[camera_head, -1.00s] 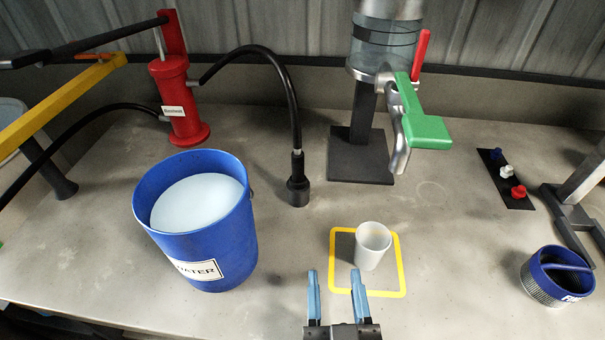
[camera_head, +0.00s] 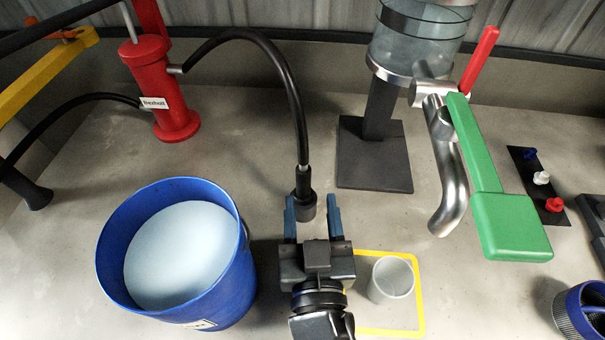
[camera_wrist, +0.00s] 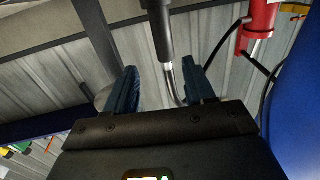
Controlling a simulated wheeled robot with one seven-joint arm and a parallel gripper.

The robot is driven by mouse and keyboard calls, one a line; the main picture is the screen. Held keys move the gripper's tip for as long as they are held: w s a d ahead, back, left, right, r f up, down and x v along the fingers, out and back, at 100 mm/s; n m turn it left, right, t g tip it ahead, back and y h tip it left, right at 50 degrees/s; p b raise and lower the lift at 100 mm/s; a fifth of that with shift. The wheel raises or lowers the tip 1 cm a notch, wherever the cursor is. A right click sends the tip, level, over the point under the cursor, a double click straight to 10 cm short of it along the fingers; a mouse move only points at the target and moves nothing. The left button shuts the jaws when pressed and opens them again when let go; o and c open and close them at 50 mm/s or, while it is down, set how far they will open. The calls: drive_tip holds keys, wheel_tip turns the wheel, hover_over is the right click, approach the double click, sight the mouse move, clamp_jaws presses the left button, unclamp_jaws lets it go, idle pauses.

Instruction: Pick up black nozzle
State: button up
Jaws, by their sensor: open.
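The black nozzle (camera_head: 304,201) hangs at the end of a curved black hose (camera_head: 292,98) from the red pump (camera_head: 163,88). My gripper (camera_head: 312,215) is open, with its two blue fingers on either side of the nozzle in the head view. In the wrist view the nozzle (camera_wrist: 157,22) shows beyond the gap between the open fingers (camera_wrist: 159,84), with a silvery fitting on it. I cannot tell whether either finger touches it.
A blue bucket (camera_head: 243,275) of pale liquid stands close to the left of my gripper. A white cup (camera_head: 391,279) stands in a yellow square at the right. A dispenser with a green lever (camera_head: 490,195) and metal spout (camera_head: 452,190) is farther right.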

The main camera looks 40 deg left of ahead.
sight(304, 179)
drive_tip(key=x, duration=0.2)
drive_tip(key=p+x, duration=0.1)
drive_tip(key=x, duration=0.4)
drive_tip(key=shift+s+a+p, duration=0.1)
drive_tip(key=shift+a+p, duration=0.25)
drive_tip(key=shift+a, duration=0.15)
clamp_jaws()
